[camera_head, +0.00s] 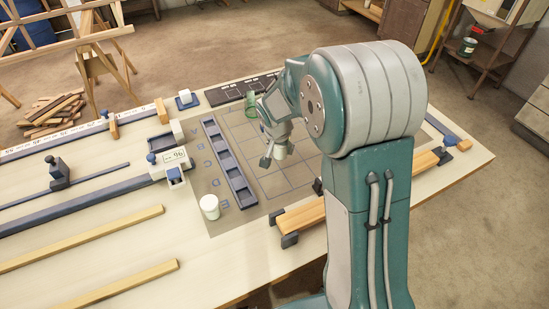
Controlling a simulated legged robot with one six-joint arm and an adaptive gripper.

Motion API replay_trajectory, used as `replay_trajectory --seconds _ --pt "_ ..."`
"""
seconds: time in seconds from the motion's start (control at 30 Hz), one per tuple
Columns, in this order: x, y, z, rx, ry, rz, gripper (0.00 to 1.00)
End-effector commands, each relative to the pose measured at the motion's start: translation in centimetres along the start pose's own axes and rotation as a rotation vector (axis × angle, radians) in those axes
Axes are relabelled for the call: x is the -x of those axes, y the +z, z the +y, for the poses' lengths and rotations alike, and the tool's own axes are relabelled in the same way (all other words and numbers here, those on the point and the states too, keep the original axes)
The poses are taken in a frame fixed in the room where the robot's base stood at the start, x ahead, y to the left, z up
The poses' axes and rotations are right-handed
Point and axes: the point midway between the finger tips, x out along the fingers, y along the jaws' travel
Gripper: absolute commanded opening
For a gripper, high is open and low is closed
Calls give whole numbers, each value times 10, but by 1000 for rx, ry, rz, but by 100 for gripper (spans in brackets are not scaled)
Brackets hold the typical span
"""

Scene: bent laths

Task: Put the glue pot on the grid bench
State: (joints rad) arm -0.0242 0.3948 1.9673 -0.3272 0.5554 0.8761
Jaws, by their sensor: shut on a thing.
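My gripper (277,155) points down over the grid bench (301,174), left of my arm's upper links. It is shut on a small pale thing (280,151) that shows between its dark fingertips. Most of that thing is hidden, so I cannot tell whether it is the glue pot or whether it touches the grid. A white, round pot-like thing (209,206) stands upright at the lower left of the mat, apart from my gripper. A green cup-like thing (251,105) stands behind my gripper at the grid's far edge.
A blue-grey compartment tray (229,165) lies along the grid's left side. A block marked 96 (174,159) and long wooden laths (85,238) lie farther left. A clamped wooden bar (302,216) lies at the front edge. My arm hides the grid's right part.

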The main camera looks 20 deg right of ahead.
Motion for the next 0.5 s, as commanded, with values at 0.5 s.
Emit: replay_trajectory --seconds 0.5 --pt "-46 19 -16 0 1 1 16"
